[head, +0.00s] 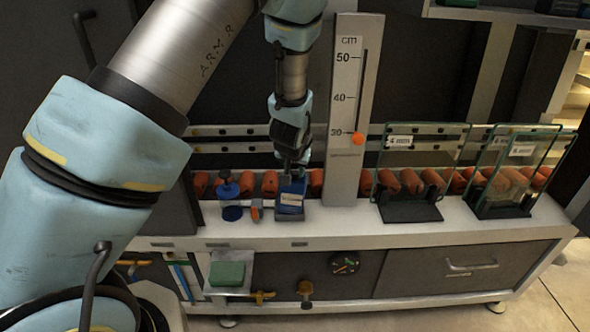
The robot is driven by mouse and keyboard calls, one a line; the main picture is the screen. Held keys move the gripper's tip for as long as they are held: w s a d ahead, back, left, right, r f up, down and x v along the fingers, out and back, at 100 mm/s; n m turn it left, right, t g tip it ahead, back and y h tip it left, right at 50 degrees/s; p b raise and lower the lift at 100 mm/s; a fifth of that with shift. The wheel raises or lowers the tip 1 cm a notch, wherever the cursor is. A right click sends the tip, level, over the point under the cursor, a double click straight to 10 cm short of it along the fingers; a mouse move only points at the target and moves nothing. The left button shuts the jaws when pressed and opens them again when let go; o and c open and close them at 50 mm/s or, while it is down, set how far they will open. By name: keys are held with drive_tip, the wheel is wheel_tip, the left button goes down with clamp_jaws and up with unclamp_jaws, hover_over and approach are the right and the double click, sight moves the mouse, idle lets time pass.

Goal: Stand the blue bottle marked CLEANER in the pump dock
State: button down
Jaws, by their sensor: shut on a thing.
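The blue bottle (292,187) is at the left part of the washer's white bed, under my gripper (292,168). It looks upright and carries a pale label, too small to read. My gripper points down and is shut on the bottle's top. A small grey-blue holder (289,216), perhaps the pump dock, shows at the bottle's foot. I cannot tell whether the bottle is fully seated in it or just in front of or above it. A second blue, round fitting (231,205) stands to the left.
A tall centimetre scale (345,100) with an orange marker stands close right of my gripper. Glass panes (422,170) in black stands are further right. Orange rollers (388,181) line the back of the bed. A green sponge (227,273) lies on a lower shelf.

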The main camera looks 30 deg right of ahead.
drive_tip(key=shift+f, duration=0.4)
drive_tip(key=c, duration=0.5)
unclamp_jaws()
drive_tip(key=b+v, duration=0.1)
drive_tip(key=v, duration=1)
drive_tip(key=w+a+r+n+g+y, duration=0.1)
drive_tip(key=a+r+n, duration=0.1)
drive_tip(key=a, duration=0.8)
drive_tip(key=w+a+r+n+g+y, duration=0.1)
drive_tip(key=w+a+n, duration=0.1)
drive_tip(key=a, duration=0.7)
drive_tip(key=s+a+r+n+g+p, duration=0.1)
drive_tip(key=s+a, duration=0.2)
drive_tip(key=a, duration=0.5)
drive_tip(key=s+a+r+n+y, duration=0.1)
drive_tip(key=s+a+r+n, duration=0.1)
drive_tip(key=s+a, duration=0.2)
drive_tip(key=a, duration=0.3)
drive_tip(key=shift+a+r+g+p, duration=0.35)
drive_tip(key=shift+g+p, duration=0.05)
